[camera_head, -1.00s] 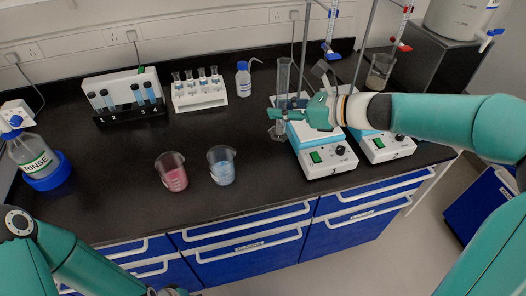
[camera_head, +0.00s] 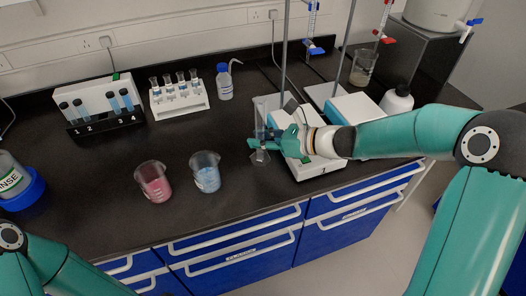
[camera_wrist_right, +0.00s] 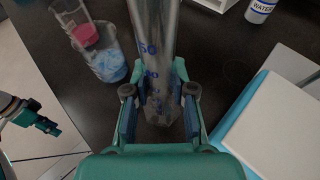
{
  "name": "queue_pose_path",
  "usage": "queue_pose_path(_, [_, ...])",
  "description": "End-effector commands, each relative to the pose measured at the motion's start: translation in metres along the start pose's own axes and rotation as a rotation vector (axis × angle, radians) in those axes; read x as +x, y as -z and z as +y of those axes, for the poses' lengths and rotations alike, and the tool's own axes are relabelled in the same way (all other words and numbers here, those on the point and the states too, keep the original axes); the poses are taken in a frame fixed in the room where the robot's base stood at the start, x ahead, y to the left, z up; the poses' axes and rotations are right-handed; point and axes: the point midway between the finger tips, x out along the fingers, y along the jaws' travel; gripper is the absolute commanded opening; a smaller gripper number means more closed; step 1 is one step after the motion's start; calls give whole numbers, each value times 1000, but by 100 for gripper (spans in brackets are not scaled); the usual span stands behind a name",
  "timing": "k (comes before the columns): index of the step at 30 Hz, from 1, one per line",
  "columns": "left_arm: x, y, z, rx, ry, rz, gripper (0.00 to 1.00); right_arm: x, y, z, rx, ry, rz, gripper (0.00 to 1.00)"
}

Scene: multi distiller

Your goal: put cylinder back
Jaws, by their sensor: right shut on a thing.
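The clear graduated cylinder (camera_wrist_right: 153,40) with blue markings stands between the fingers of my right gripper (camera_wrist_right: 158,115) in the right wrist view. In the head view the cylinder (camera_head: 261,118) is upright, and my right gripper (camera_head: 262,143) is shut on it low down, at the left of the front stirrer. The cylinder's foot is near the black bench top; I cannot tell whether it touches. My left arm shows at the lower left of the head view, but its gripper is out of the picture.
Beakers with pink (camera_head: 153,182) and blue (camera_head: 206,172) liquid stand left of the cylinder. A white stirrer (camera_head: 318,166) is close on its right. Tube racks (camera_head: 180,100) and a wash bottle (camera_head: 224,82) stand behind. The bench front is clear.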

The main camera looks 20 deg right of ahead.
Motion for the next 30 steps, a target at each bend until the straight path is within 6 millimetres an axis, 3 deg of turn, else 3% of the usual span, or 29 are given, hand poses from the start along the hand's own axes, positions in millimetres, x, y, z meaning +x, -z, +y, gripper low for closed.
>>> queue_pose_path(10, [4,0,-2,0,0,0,40,14,37,0,3,-2,0,0])
queue_pose_path(22, [7,0,-2,0,0,0,40,16,43,0,-1,0,-1,0])
queue_pose_path(23, [7,0,-2,0,0,0,40,16,44,0,0,0,-1,26])
queue_pose_path(24, [6,0,-2,0,0,0,40,16,43,0,0,0,0,32])
queue_pose_path(27, [6,0,-2,0,0,0,40,16,43,0,0,0,0,49])
queue_pose_path(30, [6,0,-2,0,0,0,40,16,42,0,0,0,0,49])
